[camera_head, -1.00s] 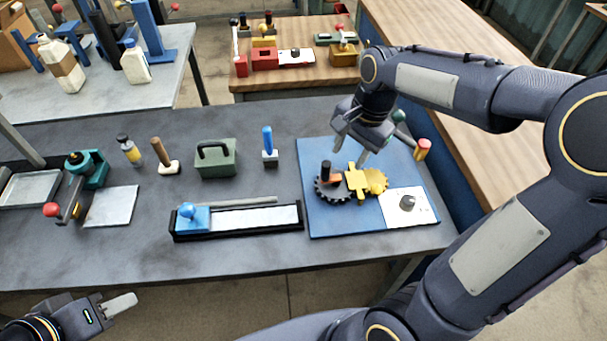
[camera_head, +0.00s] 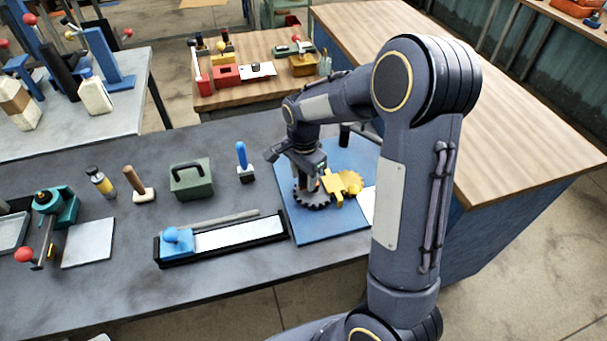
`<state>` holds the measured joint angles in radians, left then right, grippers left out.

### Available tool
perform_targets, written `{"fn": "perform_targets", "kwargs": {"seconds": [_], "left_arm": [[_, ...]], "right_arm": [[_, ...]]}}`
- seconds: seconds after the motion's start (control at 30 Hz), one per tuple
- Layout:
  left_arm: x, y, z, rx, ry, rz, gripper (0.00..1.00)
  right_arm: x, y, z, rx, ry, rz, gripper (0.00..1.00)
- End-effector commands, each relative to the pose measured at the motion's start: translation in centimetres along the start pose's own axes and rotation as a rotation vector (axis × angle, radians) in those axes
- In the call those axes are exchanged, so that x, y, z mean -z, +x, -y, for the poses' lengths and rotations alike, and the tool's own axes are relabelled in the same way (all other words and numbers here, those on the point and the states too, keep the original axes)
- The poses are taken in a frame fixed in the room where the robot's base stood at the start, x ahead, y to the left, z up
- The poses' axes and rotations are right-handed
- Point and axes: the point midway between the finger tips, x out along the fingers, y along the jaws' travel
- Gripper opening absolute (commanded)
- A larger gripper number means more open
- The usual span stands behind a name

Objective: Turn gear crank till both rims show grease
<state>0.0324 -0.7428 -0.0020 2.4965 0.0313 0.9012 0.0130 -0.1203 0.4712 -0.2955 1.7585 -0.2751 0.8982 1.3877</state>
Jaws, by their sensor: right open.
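The gear unit stands on a blue board (camera_head: 322,229) at the right of the grey bench. It has a dark toothed gear (camera_head: 312,203) and a yellow gear (camera_head: 349,182) side by side, with a yellow block (camera_head: 335,186) between them. My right gripper (camera_head: 307,181) points down directly over the dark gear, its jaws open around the spot of the dark upright crank handle, which is mostly hidden. I cannot tell whether it touches. Grease on the rims cannot be made out. Only a pale sliver of my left gripper (camera_head: 98,338) shows at the bottom edge.
Left of the board lies a black tray (camera_head: 222,245) with a blue-knobbed block (camera_head: 177,241). Behind stand a green box (camera_head: 191,181), a blue-handled tool (camera_head: 243,160) and a wooden-handled tool (camera_head: 136,184). My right forearm covers the board's right side and most of a white card (camera_head: 366,204).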

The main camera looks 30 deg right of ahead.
Motion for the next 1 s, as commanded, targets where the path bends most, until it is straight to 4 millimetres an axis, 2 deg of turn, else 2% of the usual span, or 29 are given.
{"fn": "perform_targets", "kwargs": {"seconds": [0.2, 0.5, 0.57, 0.83, 1.0], "left_arm": [[0.0, 0.0, 0.0, 0.0, 0.0, 0.0, 0.36], [0.0, 0.0, 0.0, 0.0, 0.0, 0.0, 0.36], [0.01, 0.0, 0.0, 0.0, 0.0, 0.0, 0.36], [-0.04, 0.08, 0.04, 0.0, 0.0, 0.0, 0.36], [-0.13, 0.27, 0.12, 0.0, 0.0, 0.0, 0.36]], "right_arm": [[-0.01, 0.06, 0.0, 0.0, -0.001, 0.0, 0.44], [-0.02, 0.03, 0.0, 0.0, -0.001, 0.0, 0.06], [-0.02, 0.02, 0.0, 0.0, -0.001, 0.0, 0.0], [-0.05, 0.03, -0.07, 0.001, -0.03, 0.0, 0.0], [-0.13, 0.03, -0.26, 0.002, -0.107, 0.0, 0.0]]}}
